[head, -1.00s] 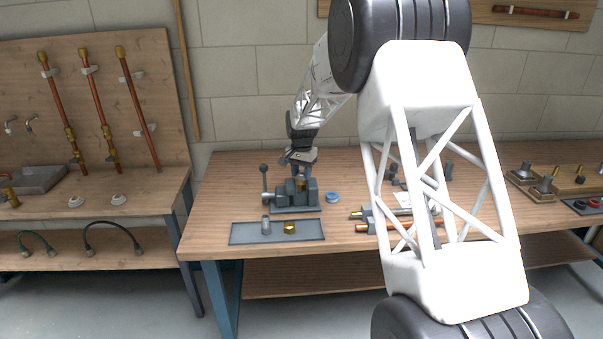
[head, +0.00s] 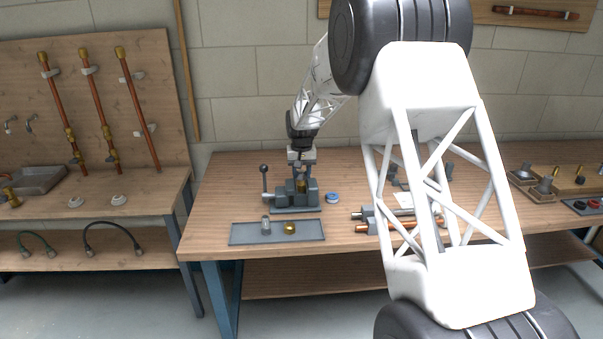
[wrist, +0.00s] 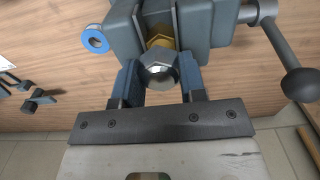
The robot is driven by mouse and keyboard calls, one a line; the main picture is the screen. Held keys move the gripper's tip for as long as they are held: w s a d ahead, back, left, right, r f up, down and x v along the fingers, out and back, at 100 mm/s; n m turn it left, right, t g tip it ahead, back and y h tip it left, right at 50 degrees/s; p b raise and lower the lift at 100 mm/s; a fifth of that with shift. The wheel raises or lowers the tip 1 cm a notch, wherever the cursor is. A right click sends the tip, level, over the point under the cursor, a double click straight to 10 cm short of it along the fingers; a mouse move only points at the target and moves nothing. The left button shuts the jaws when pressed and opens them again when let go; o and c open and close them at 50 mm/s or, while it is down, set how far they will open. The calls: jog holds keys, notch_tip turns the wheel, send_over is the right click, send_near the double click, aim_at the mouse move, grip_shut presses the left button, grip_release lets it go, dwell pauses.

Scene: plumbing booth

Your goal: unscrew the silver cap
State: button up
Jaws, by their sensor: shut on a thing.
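The silver cap (wrist: 160,72) is a hex-shaped piece, seen end-on in the wrist view. Just behind it is a brass fitting (wrist: 160,42), held between the jaws of a grey vise (wrist: 201,22). The vise (head: 283,196) also stands on the bench in the head view, with brass (head: 301,185) showing in it. My gripper (wrist: 160,76) is shut on the cap, with one blue-grey finger on each side. In the head view my gripper (head: 301,163) is directly above the vise, and I cannot make out the cap there.
The vise handle with its ball knob (wrist: 301,84) sticks out beside the vise. A blue ring (head: 332,198) lies right of the vise. A grey tray (head: 246,235) in front holds a silver cylinder (head: 265,225) and a brass piece (head: 290,228). Pipes (head: 388,228) lie further right.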

aim_at(302, 171)
dwell(0.4)
jog(key=n, duration=0.6)
jog(key=shift+r, duration=0.1)
dwell(0.3)
jog(key=o, duration=1.6)
jog(key=shift+r, duration=0.15)
jog(key=shift+r, duration=2.35)
jog(key=shift+c, duration=0.2)
